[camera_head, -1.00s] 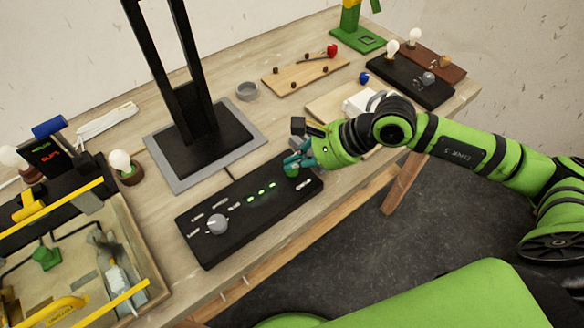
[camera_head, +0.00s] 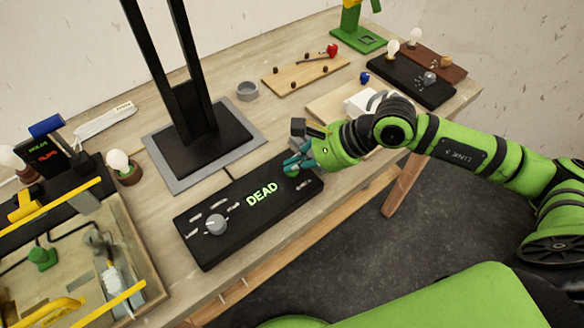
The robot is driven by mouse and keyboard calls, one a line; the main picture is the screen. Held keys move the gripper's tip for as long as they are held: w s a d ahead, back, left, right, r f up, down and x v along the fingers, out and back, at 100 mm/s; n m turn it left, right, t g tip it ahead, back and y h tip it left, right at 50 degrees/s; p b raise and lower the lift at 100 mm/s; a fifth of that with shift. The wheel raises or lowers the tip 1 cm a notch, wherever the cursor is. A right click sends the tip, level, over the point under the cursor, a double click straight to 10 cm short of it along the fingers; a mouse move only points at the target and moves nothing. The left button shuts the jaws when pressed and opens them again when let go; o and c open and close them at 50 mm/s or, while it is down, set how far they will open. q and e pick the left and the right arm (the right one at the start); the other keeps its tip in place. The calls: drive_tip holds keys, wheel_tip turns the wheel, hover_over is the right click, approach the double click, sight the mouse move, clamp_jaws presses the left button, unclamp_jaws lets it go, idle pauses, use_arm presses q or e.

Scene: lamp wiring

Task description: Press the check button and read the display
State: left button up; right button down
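The black check panel (camera_head: 226,246) lies on the workbench at its front edge. Its lit green display (camera_head: 262,194) reads "DEAD". A grey knob (camera_head: 215,225) with small white labels around it sits on the panel's left part. My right gripper (camera_head: 291,168) is at the panel's right end, its teal fingertips down at the green check button, which they mostly hide. I cannot tell whether its fingers are open or shut, or whether the button is pressed in. My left gripper is not in view.
A black post stands on a grey-edged base (camera_head: 160,175) behind the panel. A tray with yellow bars (camera_head: 124,305) fills the left. Bulbs on stands, a grey dish (camera_head: 247,91) and a wooden board (camera_head: 290,78) lie further back.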

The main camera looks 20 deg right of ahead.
sight(296, 172)
idle(0.4)
drive_tip(key=shift+r, duration=0.75)
drive_tip(key=shift+r, duration=0.1)
drive_tip(key=shift+r+p, duration=1.3)
drive_tip(key=shift+r, duration=1.1)
